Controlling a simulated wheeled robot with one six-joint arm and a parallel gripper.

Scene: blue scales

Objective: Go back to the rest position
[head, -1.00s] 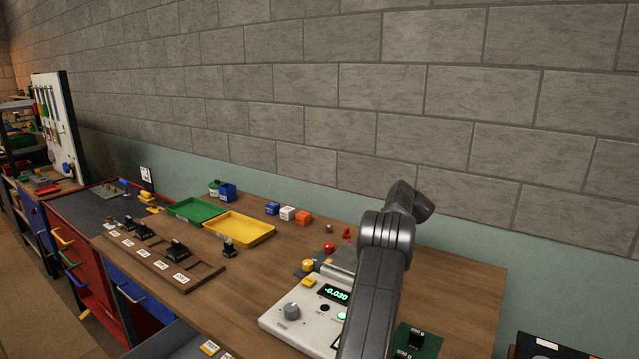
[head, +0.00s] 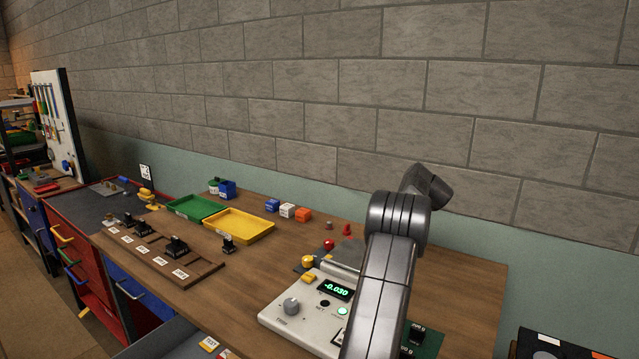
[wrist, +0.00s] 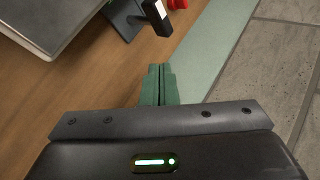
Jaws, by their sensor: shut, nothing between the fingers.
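My gripper (wrist: 159,84) shows in the wrist view. Its two green fingers are together with nothing between them, above the wooden bench top (wrist: 75,90). In the head view my arm rises at the right of the bench, in front of the scale, and the gripper itself is hidden there. The scale (head: 291,307) is a pale box with a knob and a green display (head: 337,289) reading -0.030.
Green (head: 195,207) and yellow (head: 240,226) trays lie mid-bench. A wooden rack (head: 158,260) with black pieces stands left. Blue, white and orange cubes (head: 288,210) sit near the wall. A dark green board (head: 430,340) lies right of my arm. The brick wall (head: 330,120) is behind.

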